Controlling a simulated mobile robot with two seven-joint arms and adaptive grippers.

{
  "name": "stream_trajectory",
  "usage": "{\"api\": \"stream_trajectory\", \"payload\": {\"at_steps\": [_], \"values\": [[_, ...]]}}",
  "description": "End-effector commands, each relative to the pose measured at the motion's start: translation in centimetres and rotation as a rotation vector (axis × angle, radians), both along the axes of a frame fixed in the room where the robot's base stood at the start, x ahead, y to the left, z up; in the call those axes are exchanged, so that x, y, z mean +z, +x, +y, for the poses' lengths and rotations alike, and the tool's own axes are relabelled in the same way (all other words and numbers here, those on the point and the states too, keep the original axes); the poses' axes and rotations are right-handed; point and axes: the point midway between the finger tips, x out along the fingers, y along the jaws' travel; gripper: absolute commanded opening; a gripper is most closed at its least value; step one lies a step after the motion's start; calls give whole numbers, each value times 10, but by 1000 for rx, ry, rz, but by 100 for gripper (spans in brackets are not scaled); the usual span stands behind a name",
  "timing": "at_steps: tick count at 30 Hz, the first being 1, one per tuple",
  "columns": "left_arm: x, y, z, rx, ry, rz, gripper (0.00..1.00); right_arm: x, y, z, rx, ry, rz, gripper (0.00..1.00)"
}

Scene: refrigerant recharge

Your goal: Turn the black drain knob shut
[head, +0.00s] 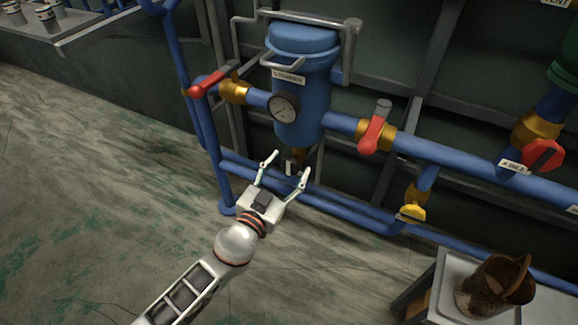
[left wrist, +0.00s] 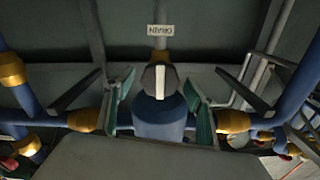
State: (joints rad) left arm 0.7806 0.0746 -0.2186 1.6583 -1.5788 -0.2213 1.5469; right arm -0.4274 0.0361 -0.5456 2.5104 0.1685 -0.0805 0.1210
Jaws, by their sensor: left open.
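The black drain knob (head: 290,168) with a white bar across it sits below the blue strainer vessel (head: 301,95). In the left wrist view the knob (left wrist: 160,77) faces the camera, its white bar running up and down the picture, in front of the blue vessel bottom (left wrist: 160,115). My left gripper (head: 287,171) is open, with its fingertips to either side of the knob. In the left wrist view its green-padded fingers (left wrist: 160,100) stand apart left and right of the knob, with gaps visible. My right gripper is not in view.
A drain label (left wrist: 161,30) shows beyond the knob. Blue pipes (head: 330,205) run low behind the gripper. Red-handled valves (head: 373,132) and a yellow-handled valve (head: 412,212) sit along the piping. A table with a rusty basket (head: 492,287) stands at lower right. Floor at left is clear.

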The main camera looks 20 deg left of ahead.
Motion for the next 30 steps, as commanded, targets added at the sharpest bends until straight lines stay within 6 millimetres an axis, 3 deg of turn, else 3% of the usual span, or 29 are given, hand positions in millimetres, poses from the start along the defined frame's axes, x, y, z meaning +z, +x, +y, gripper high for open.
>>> {"api": "stream_trajectory", "payload": {"at_steps": [11, 15, 30], "values": [[-1, 6, 0, -1, 0, 1, 53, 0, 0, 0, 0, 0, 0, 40], [-1, 6, 0, -1, 0, 1, 17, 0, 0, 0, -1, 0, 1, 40], [0, 6, -1, -1, 90, -3, 17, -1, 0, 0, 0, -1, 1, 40]]}}
